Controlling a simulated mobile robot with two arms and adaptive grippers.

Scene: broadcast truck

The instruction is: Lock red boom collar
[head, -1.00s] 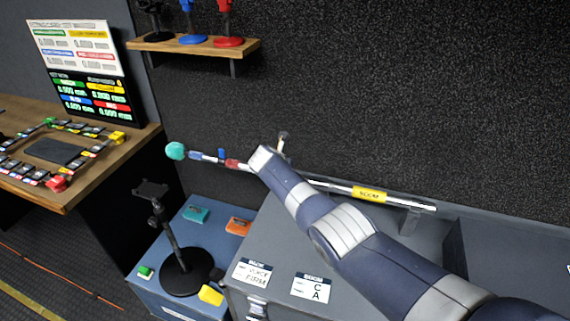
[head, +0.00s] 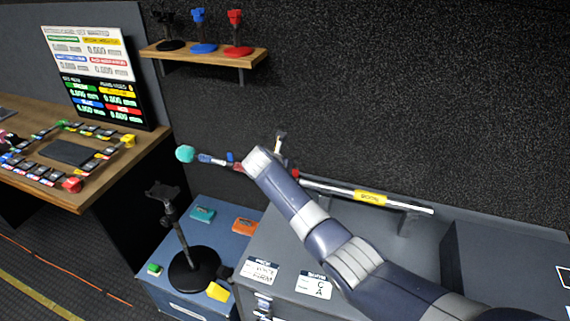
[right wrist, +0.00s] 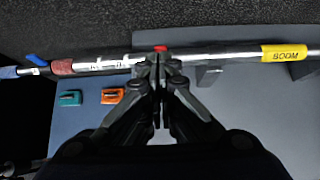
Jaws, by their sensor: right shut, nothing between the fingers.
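The boom pole (head: 340,190) lies on supports along the back wall, with a teal tip (head: 185,153) at its left end and a yellow BOOM label. A blue section with a blue lever (right wrist: 36,60) and a dark red section (right wrist: 62,67) are on its left part. A small bright red piece (right wrist: 160,48) shows on the pole at my right fingertips; I cannot tell whether it is the red collar's lever or whether they touch. My right gripper (right wrist: 160,62) is shut and empty. In the head view my right wrist hides its fingers and part of the pole. My left gripper is out of view.
A black stand (head: 190,270) rises from the blue case (head: 165,250) left of the grey case (head: 285,240). A shelf (head: 205,58) with black, blue and red stands hangs above. A desk (head: 105,185) with a screen is at left.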

